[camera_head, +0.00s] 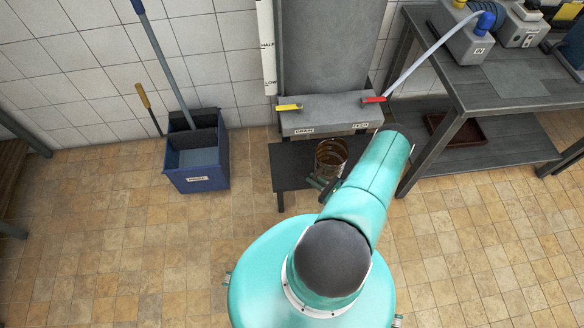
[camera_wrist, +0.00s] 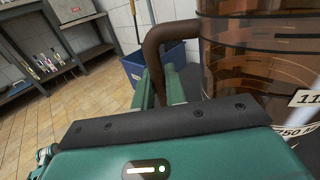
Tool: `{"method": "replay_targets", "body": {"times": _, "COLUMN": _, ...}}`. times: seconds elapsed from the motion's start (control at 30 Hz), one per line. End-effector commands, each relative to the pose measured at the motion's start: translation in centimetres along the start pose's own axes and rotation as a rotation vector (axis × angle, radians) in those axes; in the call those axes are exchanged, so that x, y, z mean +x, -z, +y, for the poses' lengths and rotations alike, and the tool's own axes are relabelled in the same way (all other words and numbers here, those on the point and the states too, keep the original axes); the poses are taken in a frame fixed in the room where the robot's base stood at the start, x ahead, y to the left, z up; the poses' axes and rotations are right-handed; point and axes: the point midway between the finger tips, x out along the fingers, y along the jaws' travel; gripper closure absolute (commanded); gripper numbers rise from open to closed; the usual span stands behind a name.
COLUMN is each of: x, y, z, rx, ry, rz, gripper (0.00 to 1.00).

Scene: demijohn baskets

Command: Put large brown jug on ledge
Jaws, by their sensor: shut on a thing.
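The large brown jug (camera_head: 331,156) is see-through amber glass with a brown handle. In the head view it is over the dark low ledge (camera_head: 289,180) below the grey tank; I cannot tell whether it rests on it or hangs just above. In the wrist view the jug (camera_wrist: 262,65) fills the right side, with white volume labels low on its wall. My gripper (camera_wrist: 160,88) is shut on the jug's handle (camera_wrist: 157,50), to the left of its body. In the head view my gripper (camera_head: 321,186) is small and partly hidden by my arm.
The grey tank (camera_head: 325,118) has a yellow and a red tap handle above the ledge. A blue mop bucket (camera_head: 197,170) stands on the left. A dark metal table (camera_head: 490,95) with machines stands on the right. Tiled floor (camera_head: 120,255) is open in front.

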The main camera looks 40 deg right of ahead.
Motion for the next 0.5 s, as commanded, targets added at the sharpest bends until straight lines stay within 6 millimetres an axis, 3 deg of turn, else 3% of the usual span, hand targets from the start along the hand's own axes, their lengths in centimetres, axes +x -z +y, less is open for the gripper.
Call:
{"method": "replay_targets", "body": {"times": 0.3, "x": 7.7, "y": -0.1, "z": 0.1, "rx": -0.003, "ry": -0.005, "rz": -0.003, "gripper": 1.00}}
{"method": "replay_targets", "body": {"times": 0.5, "x": 10.4, "y": -0.1, "z": 0.0, "rx": -0.002, "ry": -0.003, "rz": -0.003, "gripper": 1.00}}
